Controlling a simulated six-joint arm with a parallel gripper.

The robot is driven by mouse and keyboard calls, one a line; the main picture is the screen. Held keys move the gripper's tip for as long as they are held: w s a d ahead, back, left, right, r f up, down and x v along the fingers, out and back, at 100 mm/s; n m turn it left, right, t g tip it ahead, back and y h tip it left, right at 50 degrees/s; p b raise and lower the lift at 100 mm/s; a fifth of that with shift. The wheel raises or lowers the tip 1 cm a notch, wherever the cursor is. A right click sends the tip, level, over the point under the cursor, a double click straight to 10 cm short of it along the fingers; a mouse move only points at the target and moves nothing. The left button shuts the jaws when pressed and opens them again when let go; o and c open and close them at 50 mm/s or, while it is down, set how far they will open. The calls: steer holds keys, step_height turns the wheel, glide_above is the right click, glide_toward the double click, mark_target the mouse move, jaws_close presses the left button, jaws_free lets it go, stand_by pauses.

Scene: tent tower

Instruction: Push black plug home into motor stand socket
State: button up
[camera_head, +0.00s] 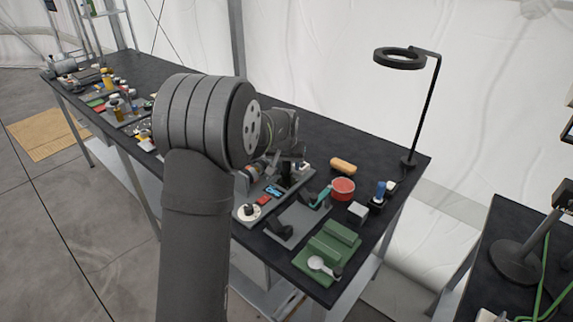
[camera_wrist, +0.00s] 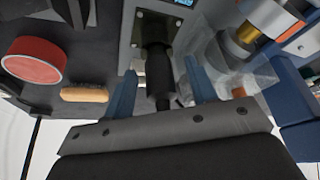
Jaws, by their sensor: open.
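The black plug (camera_wrist: 158,72) shows in the wrist view as a dark cylinder between my fingers, in line with a socket in the grey motor stand plate (camera_wrist: 186,35). Its tip reaches the dark socket area; how deep it sits is hidden. My gripper (camera_wrist: 161,88) has two blue fingers, open, one on each side of the plug, with gaps visible between each finger and the plug.
A red round tin (camera_head: 343,188) and a tan brush (camera_head: 342,166) lie beside the work spot. A ring lamp (camera_head: 400,58) stands at the table's far right end. A green block (camera_head: 328,248) is near the front corner. Several small parts crowd the table left of my arm.

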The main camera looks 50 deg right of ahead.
steer(key=v, duration=1.7)
steer(key=x, duration=1.7)
steer(key=shift+f, duration=0.1)
